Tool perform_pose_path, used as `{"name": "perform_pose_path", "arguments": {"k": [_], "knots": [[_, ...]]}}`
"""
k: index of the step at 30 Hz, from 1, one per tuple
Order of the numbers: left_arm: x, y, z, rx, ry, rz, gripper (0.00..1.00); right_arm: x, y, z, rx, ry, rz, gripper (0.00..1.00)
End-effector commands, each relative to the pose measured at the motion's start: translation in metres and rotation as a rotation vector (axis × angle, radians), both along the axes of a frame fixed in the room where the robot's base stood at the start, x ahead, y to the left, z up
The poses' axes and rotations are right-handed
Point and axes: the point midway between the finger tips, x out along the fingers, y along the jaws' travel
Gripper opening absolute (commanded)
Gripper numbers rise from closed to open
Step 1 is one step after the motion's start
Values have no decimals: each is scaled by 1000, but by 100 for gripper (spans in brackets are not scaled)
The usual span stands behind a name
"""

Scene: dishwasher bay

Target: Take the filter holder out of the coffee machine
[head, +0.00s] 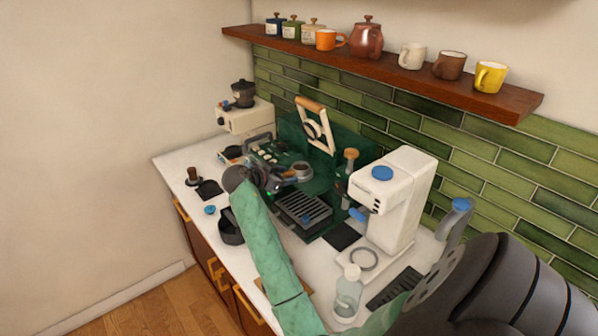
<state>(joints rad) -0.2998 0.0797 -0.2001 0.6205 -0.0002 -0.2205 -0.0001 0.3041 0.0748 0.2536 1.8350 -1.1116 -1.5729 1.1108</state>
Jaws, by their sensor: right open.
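The green coffee machine (345,158) stands at the back middle of the counter, with a wood-topped cream lever and a slatted drip tray (303,209) at its front. My right gripper (277,181) is at the machine's front left, above the counter, with its jaws open. It is small and dark in this view, and I cannot see anything between its fingers. I cannot make out the filter holder clearly; my gripper and wrist cover part of the machine's front. I cannot tell whether the gripper touches the machine. My left gripper is not in view.
A white appliance (397,190) with blue parts stands to the right. A clear bottle (347,296) and a metal ring (363,259) are near the front. A black container (229,228) and a tamper (193,176) are left of my forearm. A shelf (470,97) holds mugs above.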

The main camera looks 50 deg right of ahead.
Motion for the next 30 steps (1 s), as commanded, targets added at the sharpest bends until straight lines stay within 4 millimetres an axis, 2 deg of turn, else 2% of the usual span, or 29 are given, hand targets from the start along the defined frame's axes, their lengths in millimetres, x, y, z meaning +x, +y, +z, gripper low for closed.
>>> {"name": "perform_pose_path", "arguments": {"k": [6,8,14,30], "knots": [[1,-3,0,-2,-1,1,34,0,-2,-1,0,0,1,49],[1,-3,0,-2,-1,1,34,0,-1,-1,0,0,1,40],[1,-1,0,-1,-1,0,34,0,-1,-1,0,0,1,0],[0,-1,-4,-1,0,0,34,4,-9,3,-1,-2,3,0]]}}
